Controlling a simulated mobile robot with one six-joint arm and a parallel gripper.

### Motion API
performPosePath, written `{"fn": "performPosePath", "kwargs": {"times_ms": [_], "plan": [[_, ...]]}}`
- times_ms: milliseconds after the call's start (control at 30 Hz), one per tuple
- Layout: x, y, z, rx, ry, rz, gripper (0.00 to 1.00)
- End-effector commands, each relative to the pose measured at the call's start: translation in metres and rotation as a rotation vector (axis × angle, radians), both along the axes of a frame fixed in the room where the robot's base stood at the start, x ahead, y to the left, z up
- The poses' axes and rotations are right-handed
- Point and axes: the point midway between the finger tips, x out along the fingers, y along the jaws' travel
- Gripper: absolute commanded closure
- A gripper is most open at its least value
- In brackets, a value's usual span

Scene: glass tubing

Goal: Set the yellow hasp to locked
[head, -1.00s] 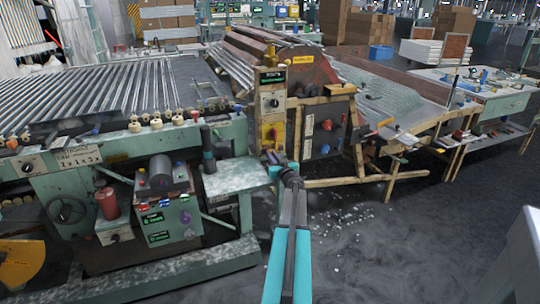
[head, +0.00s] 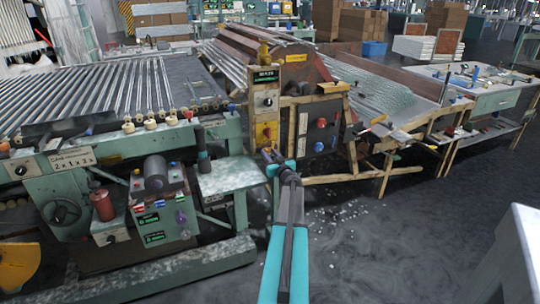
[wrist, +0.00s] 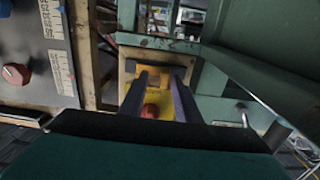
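The yellow hasp (head: 267,134) is a yellow plate with a red part, low on a narrow wood-framed control post in the head view. In the wrist view the yellow plate (wrist: 155,100) lies straight ahead, with a round red piece on it. My gripper (head: 271,156) is just below and in front of the hasp in the head view. In the wrist view its two dark fingers (wrist: 161,77) are apart, with yellow and red showing between them. It looks empty; I cannot tell whether it touches the hasp. The fingers hide the plate's sides.
A grey panel (wrist: 30,50) with a red knob is left of the fingers in the wrist view, and green metal (wrist: 275,45) is right. In the head view a green machine (head: 115,150) stands left and a dark knob box (head: 320,130) right. The floor (head: 400,240) at right is open.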

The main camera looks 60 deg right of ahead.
Motion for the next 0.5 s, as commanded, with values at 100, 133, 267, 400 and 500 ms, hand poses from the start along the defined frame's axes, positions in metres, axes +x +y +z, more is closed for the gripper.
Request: {"fn": "performPosePath", "kwargs": {"times_ms": [100,133,267,400,500], "plan": [[-0.001,0.002,0.000,0.000,0.000,0.001,0.70],[-0.002,0.002,0.000,0.000,0.000,0.001,0.70],[-0.006,0.008,0.000,0.000,0.000,0.003,0.70],[-0.016,0.015,0.001,0.000,0.000,0.002,0.70],[-0.024,0.021,0.001,0.000,0.000,0.002,0.70]]}}
